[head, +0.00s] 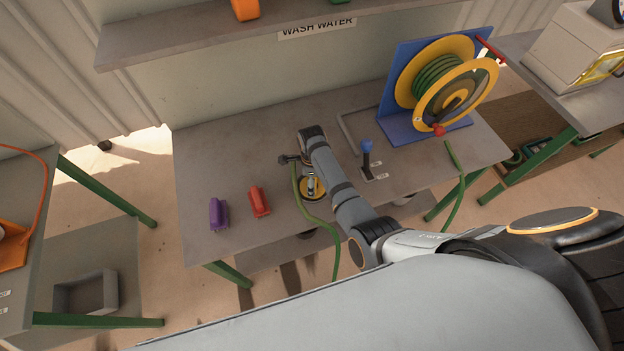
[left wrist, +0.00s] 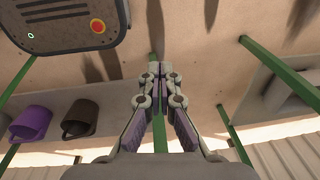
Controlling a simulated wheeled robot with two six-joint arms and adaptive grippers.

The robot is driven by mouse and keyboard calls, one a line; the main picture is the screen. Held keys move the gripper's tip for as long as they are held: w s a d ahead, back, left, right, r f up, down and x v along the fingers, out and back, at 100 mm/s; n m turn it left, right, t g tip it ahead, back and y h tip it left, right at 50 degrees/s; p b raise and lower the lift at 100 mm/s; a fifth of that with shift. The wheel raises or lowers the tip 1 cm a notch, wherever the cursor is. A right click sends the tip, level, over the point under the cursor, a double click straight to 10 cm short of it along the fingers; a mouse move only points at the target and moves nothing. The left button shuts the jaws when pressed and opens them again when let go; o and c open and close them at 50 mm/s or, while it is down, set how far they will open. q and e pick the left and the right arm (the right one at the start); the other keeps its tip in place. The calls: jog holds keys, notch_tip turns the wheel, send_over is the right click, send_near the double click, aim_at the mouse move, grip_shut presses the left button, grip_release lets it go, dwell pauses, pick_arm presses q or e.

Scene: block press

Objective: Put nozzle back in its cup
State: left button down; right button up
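The cup (head: 321,193) is a round, yellow-rimmed holder near the table's front edge. A small pale metallic piece (head: 311,184) shows over its middle; I cannot tell whether this is nozzle or gripper. A dark fitting (head: 287,159), apparently part of the nozzle, sticks out left of my right arm, with the green hose (head: 297,190) running down from it. My right arm reaches over the cup and hides most of my right gripper, so its grip cannot be told. My left gripper (left wrist: 160,70) shows only in the left wrist view, shut and empty, away from the table top.
A purple block (head: 218,213) and a red block (head: 260,201) stand left of the cup. A blue-topped lever (head: 366,152) and hose reel (head: 430,80) are to the right. The left wrist view shows a purple mug (left wrist: 30,122), a brown mug (left wrist: 79,119) and green legs.

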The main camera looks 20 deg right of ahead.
jog(key=shift+o, duration=0.5)
jog(key=shift+d, duration=0.15)
jog(key=shift+r, duration=0.15)
notch_tip(320, 180, up, 7)
jog(key=p, duration=0.5)
jog(key=shift+f+p, duration=0.2)
jog(key=shift+p, duration=0.2)
pick_arm(q)
jog(key=shift+d+r+b, duration=0.2)
jog(key=shift+r, duration=1.05)
jog(key=shift+d+r+b, duration=0.15)
jog(key=shift+r, duration=1.1)
pick_arm(e)
jog(key=shift+r, duration=2.75)
